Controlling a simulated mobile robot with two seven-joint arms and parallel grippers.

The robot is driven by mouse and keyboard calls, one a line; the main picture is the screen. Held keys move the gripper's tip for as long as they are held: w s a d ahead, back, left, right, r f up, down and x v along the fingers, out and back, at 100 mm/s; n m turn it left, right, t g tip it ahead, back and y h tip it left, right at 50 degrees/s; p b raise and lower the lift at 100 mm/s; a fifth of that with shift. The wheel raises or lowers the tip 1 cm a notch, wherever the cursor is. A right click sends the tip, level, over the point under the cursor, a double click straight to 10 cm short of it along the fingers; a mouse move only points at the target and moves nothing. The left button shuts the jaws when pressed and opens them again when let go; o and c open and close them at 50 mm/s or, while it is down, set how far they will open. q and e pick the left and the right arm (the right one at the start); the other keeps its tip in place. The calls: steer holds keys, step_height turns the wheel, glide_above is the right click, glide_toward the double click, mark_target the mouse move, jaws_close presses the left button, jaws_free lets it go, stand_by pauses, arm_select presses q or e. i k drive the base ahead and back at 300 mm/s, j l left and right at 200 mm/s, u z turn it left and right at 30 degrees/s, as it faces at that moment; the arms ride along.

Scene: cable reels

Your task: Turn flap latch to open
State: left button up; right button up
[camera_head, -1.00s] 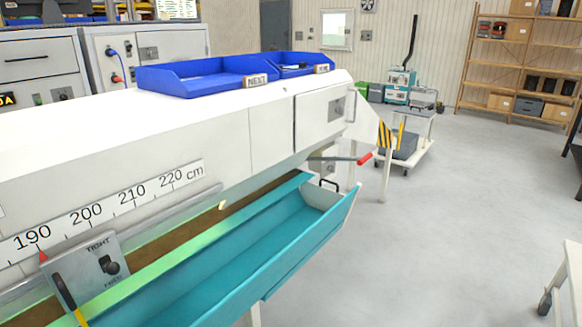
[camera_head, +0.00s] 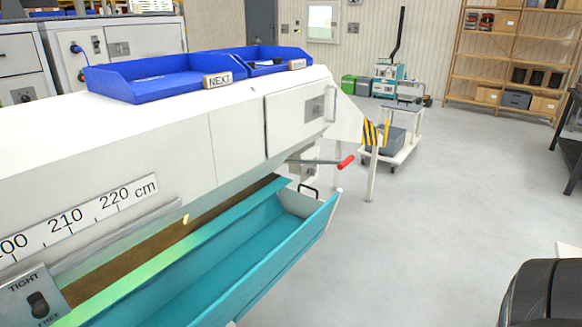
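The white machine (camera_head: 170,140) runs from the left to the middle of the view. Near its right end is a square flap (camera_head: 286,128) that looks shut. A small grey latch plate (camera_head: 314,108) sits on the flap's right part; its exact turn position is too small to tell. A pale upright handle (camera_head: 332,103) is beside it at the end. Neither gripper is in view. A dark rounded shape at the bottom right may be part of my arm.
A red-tipped lever (camera_head: 345,162) sticks out below the flap. A teal trough (camera_head: 240,250) runs along the machine's front. Blue trays (camera_head: 165,77) stand on top. A cart (camera_head: 390,145) stands beyond the machine's end. The grey floor (camera_head: 440,190) at right is mostly clear.

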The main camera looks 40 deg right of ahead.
mark_target(312, 171)
steer(key=i+l+u, duration=0.1)
steer(key=l+u, duration=0.3)
steer(key=l, duration=0.5)
steer(key=l+u, duration=0.35)
steer(key=l, duration=1.2)
steer(key=k+l+u, duration=0.1)
steer(key=l, duration=0.65)
steer(key=k+l, duration=0.1)
steer(key=l, duration=1.3)
steer(key=k+u, duration=0.05)
